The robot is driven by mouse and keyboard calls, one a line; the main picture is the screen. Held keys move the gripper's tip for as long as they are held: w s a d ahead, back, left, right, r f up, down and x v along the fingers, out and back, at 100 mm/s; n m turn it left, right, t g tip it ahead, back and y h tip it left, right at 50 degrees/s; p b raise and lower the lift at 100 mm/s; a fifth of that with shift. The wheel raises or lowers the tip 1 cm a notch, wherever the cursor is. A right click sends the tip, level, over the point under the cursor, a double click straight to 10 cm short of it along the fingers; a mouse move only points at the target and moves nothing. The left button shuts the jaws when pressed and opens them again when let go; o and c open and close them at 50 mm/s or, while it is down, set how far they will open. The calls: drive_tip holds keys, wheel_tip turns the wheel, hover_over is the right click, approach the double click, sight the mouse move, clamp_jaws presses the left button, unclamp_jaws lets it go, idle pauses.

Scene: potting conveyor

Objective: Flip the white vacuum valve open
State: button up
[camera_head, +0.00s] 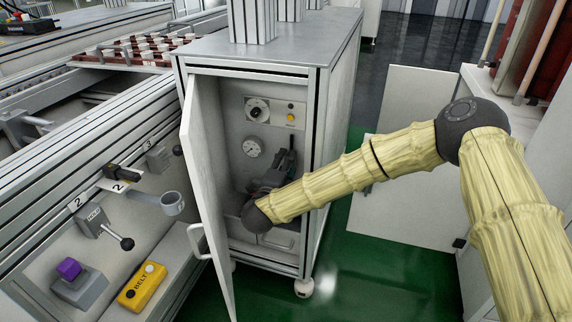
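The white vacuum valve cannot be picked out; my gripper and wrist cover part of the cabinet's interior. My gripper (273,178) is inside the open grey cabinet (203,74), below and right of a round white gauge (252,148). Its dark fingers point up toward the back panel, close to the right inner wall. I cannot tell whether the fingers are open or shut, or whether they touch anything. Above the gauge are a round dial with a black knob (256,110) and a small beige panel (291,115) with a yellow button.
The cabinet door (205,190) stands open on the left, its handle (198,241) facing outward. Green floor (385,285) is clear right of the cabinet.

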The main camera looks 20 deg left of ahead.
drive_tip(key=o, duration=1)
drive_tip(key=shift+o, duration=0.2)
drive_tip(key=s, duration=1.2)
drive_tip(key=shift+a, duration=0.25)
